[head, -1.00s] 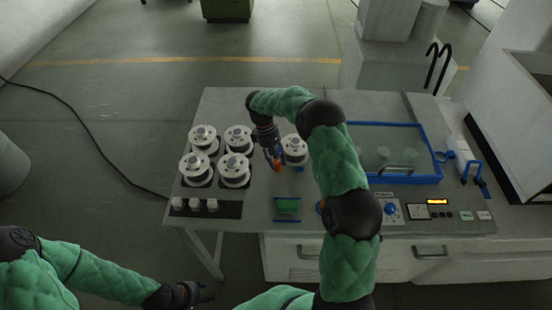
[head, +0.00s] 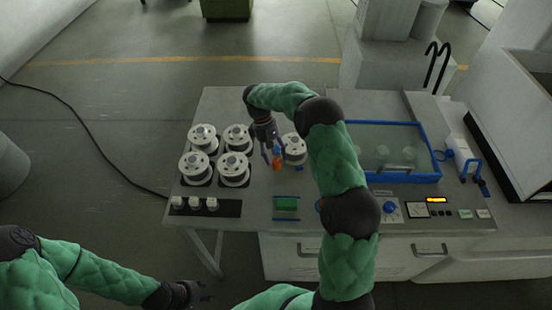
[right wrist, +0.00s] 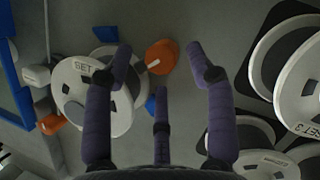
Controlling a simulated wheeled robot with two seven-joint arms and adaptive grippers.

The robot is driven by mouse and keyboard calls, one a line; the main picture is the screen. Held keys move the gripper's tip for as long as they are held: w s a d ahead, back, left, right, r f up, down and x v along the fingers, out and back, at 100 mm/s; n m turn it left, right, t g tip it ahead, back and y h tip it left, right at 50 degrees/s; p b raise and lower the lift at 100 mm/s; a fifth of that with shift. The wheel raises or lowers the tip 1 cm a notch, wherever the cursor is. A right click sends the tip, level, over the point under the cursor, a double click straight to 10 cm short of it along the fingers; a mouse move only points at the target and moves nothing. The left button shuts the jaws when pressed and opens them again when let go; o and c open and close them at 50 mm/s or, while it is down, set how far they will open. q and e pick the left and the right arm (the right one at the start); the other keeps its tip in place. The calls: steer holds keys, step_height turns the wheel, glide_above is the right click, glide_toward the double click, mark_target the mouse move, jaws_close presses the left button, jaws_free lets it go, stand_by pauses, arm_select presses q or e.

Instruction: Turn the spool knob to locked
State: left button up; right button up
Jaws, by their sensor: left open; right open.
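The orange knob (head: 277,163) with a pale pointer stands on the grey bench, close to a single white spool (head: 295,150). In the right wrist view the knob (right wrist: 160,58) appears between my outer fingertips, with the white spool (right wrist: 92,95) to its left. My right gripper (head: 271,155) is open just above or beside the knob, and its fingers are spread. I cannot tell whether a finger touches it. The right gripper (right wrist: 160,70) looks empty. My left gripper (head: 196,295) is open and empty, low in front of the bench. No lock marking is readable.
Several white spools (head: 235,168) stand left of the knob. Small white pieces sit on a dark strip (head: 230,209) at the front left. A blue-framed tank (head: 438,160) and control panel (head: 438,201) are to the right.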

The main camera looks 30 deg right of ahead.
steer(key=v, duration=0.9)
steer(key=shift+r, duration=0.35)
steer(key=shift+w+f, duration=0.1)
